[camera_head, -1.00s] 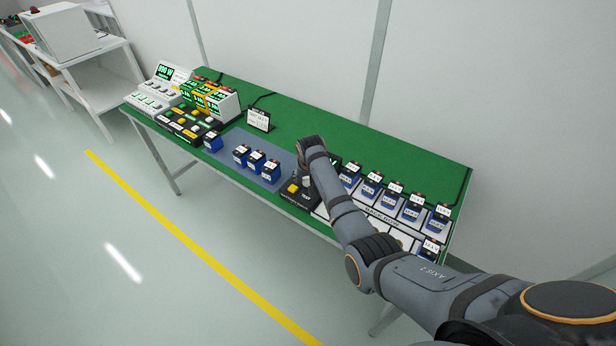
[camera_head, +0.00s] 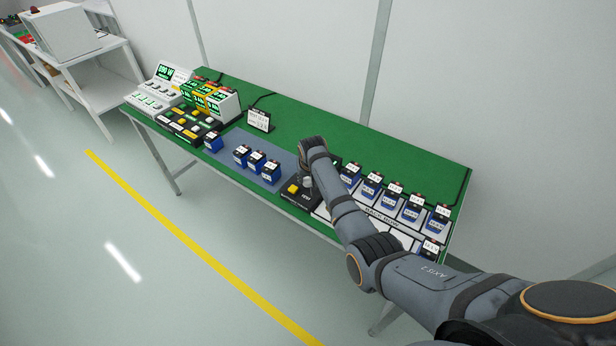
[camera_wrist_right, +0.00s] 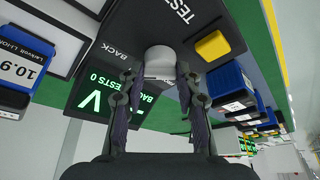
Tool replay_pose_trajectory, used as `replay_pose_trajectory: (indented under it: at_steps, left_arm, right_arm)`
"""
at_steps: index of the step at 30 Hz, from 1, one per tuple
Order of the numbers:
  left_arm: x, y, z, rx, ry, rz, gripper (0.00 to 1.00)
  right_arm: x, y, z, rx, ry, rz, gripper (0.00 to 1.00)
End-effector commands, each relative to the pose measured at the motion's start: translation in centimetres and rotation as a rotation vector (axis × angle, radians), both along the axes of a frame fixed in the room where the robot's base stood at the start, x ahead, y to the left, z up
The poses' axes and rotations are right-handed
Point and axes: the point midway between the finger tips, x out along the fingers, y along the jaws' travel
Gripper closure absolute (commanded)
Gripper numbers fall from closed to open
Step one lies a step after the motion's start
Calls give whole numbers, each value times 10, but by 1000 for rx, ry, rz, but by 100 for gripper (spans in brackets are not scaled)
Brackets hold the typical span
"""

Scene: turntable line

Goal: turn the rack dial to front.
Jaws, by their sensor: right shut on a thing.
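The rack dial (camera_wrist_right: 160,62) is a pale grey round knob on a dark tester box (camera_wrist_right: 130,35). My right gripper (camera_wrist_right: 161,78) is shut on the dial, one finger on each side. In the head view the dark box (camera_head: 298,197) stands near the table's front edge, and my right wrist and arm hide part of it. A dark display (camera_wrist_right: 95,97) with green text shows BACK and TESTS 0. My left gripper is in neither view.
A yellow button (camera_head: 293,189) is close to the dial. Blue labelled units (camera_head: 257,162) stand left of the box, and several more (camera_head: 373,183) stand in a rack at right.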

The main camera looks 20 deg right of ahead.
Motion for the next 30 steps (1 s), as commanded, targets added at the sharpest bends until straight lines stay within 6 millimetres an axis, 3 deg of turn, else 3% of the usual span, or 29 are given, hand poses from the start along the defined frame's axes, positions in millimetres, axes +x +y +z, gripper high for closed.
replay_pose_trajectory:
  at_steps: [15,23,30]
  left_arm:
    - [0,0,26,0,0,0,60]
    - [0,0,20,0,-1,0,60]
    - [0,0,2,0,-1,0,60]
  right_arm:
    - [1,-4,2,-1,0,408,98]
    - [2,-5,-1,0,-1,656,98]
    - [3,-6,-4,1,-2,884,98]
